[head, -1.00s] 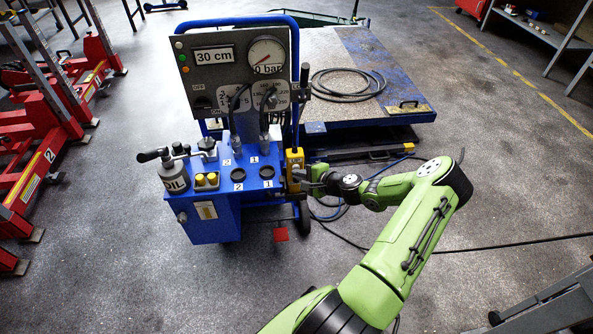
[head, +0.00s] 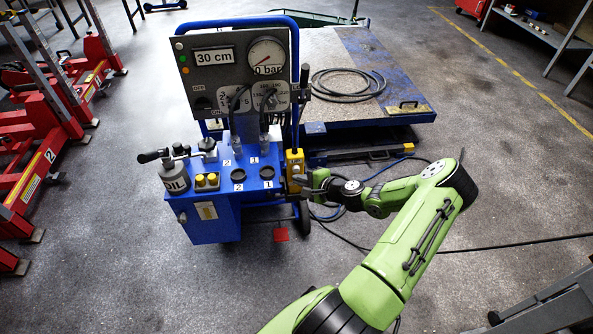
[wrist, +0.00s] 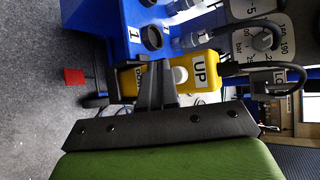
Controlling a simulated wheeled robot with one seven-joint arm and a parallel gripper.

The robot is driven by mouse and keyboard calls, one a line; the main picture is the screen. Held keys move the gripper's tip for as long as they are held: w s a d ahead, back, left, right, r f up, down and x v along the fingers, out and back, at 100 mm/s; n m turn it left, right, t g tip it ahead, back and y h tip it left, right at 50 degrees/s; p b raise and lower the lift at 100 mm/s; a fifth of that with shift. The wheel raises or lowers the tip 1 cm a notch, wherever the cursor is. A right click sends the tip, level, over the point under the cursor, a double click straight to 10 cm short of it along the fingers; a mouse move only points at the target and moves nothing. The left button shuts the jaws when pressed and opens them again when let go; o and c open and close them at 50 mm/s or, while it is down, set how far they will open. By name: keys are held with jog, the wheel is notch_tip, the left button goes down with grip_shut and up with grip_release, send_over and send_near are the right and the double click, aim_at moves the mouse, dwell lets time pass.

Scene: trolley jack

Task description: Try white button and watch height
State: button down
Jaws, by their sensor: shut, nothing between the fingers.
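A yellow control box (head: 294,158) hangs on the right side of the blue hydraulic cart (head: 215,225). In the wrist view the box (wrist: 208,88) carries an UP label (wrist: 200,70) and a partly hidden DOWN label (wrist: 127,83). A round white button (wrist: 180,75) sits beside the UP label. My gripper (head: 301,182) is at the lower part of the box. In the wrist view its dark shut fingers (wrist: 156,75) cover the middle of the box, just left of the white button. I cannot tell if they touch the box. The height display (head: 215,57) reads 30 cm.
The pressure gauge (head: 266,55) reads 0 bar. A low lift platform (head: 320,50) with a coiled hose (head: 348,86) stands behind the cart. Red lifting equipment (head: 40,170) stands at left. Cables lie on the floor at right; the floor in front is clear.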

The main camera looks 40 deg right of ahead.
jog(key=shift+s+a, duration=0.75)
jog(key=shift+s, duration=0.3)
jog(key=shift+s+a, duration=0.7)
jog(key=shift+s, duration=0.3)
dwell(0.6)
